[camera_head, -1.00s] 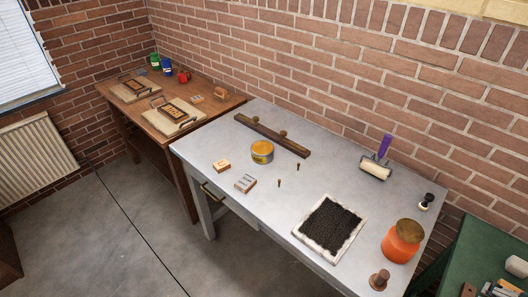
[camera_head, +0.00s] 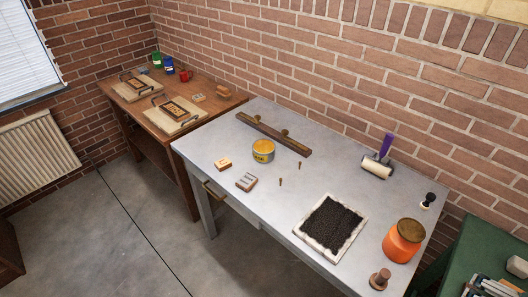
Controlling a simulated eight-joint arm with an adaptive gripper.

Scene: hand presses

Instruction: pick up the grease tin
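The grease tin (camera_head: 262,152) is a short round tin with a yellow lid and a yellow label band on its side. My gripper and arm do not show in this view.
A black inked slab (camera_head: 331,226), an orange jar (camera_head: 403,241) and a purple-handled roller (camera_head: 379,163) are farther right. A brick wall is behind.

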